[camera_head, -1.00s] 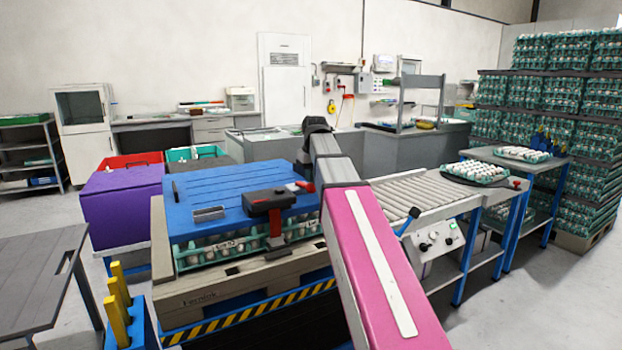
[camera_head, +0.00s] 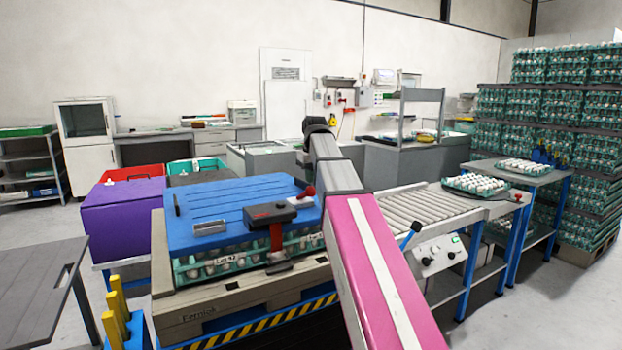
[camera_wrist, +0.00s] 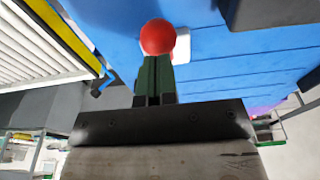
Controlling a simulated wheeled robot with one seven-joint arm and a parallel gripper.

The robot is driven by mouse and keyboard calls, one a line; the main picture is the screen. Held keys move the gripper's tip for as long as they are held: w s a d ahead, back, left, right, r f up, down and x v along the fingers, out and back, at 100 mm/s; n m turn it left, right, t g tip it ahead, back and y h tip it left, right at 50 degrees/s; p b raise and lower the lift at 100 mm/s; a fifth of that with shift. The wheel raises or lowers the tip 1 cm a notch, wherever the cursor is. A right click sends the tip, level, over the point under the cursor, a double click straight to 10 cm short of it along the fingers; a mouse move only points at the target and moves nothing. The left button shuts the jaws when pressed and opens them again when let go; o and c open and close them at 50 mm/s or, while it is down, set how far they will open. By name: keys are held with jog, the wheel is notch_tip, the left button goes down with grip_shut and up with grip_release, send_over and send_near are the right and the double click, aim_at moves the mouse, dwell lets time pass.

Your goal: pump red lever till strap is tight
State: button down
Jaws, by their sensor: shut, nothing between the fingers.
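A red strap (camera_head: 276,238) runs from the tensioner down the front over the egg trays to a dark clip (camera_head: 280,266). I cannot tell how tight the strap is. In the wrist view, my gripper (camera_wrist: 156,66) is shut and empty, its dark green fingers pointing at the red knob (camera_wrist: 158,38). The knob appears just past the fingertips; I cannot tell whether they touch.
The pallet (camera_head: 205,318) carries the egg trays under the lid. A roller conveyor (camera_head: 420,208) stands to the right, with a control box (camera_head: 438,255). A purple box (camera_head: 125,215) stands to the left, near yellow posts (camera_head: 118,305).

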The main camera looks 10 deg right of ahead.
aim_at(312, 188)
jog(key=shift+s+d+f, duration=0.1)
jog(key=shift+s+f, duration=0.15)
jog(key=shift+f, duration=1.15)
jog(key=shift+s+f, duration=0.2)
jog(key=shift+f, duration=1.2)
jog(key=shift+w+r, duration=0.15)
jog(key=shift+r, duration=0.8)
jog(key=shift+w+r, duration=0.2)
jog(key=shift+r, duration=0.7)
jog(key=shift+w+r, duration=0.15)
jog(key=shift+r, duration=0.8)
jog(key=shift+s, duration=0.15)
